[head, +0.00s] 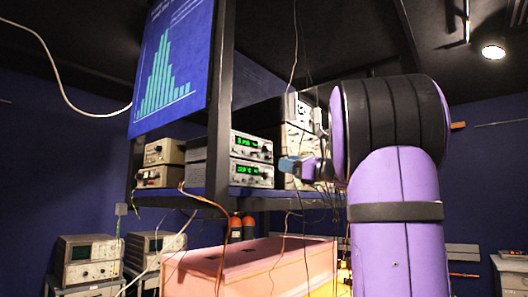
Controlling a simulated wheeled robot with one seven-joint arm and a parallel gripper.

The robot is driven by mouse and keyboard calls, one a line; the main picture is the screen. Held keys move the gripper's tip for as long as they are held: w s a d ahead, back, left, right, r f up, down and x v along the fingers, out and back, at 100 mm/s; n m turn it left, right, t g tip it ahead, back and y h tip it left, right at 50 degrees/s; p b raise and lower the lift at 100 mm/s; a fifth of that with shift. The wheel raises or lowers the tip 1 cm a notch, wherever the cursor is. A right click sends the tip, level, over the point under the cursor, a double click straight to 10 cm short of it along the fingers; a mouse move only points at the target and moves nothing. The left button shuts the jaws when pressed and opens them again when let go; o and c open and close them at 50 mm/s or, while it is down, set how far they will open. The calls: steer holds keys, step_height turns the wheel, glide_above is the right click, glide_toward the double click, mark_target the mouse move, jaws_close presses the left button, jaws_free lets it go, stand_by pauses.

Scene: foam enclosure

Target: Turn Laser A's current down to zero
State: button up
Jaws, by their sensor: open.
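Two stacked instruments with lit green displays sit on the rack shelf: an upper unit (251,146) and a lower unit (251,174). Small knobs and buttons show on their fronts, but labels and digits are too small to read surely, so I cannot tell which is Laser A's. My purple arm reaches in from the right. My gripper (287,164) is open, with bluish fingertips, just right of the two units' fronts at about the height between them. I cannot tell whether it touches anything. Nothing is seen held in it.
A dark shelf (290,202) and a dark post (220,100) frame the rack. Grey instruments (300,140) stand behind my gripper. Beige units (163,163) sit at the left. Cables hang before the rack. A pinkish box (245,265) stands below.

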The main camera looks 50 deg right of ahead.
mark_target(270, 147)
steer(key=d+r+m+t+h, duration=0.1)
steer(key=d+r+m+t, duration=0.1)
steer(key=d, duration=0.2)
steer(key=x, duration=0.9)
steer(key=shift+w+r, duration=0.25)
steer(key=shift+r, duration=0.15)
steer(key=shift+a, duration=0.1)
steer(key=c, duration=0.9)
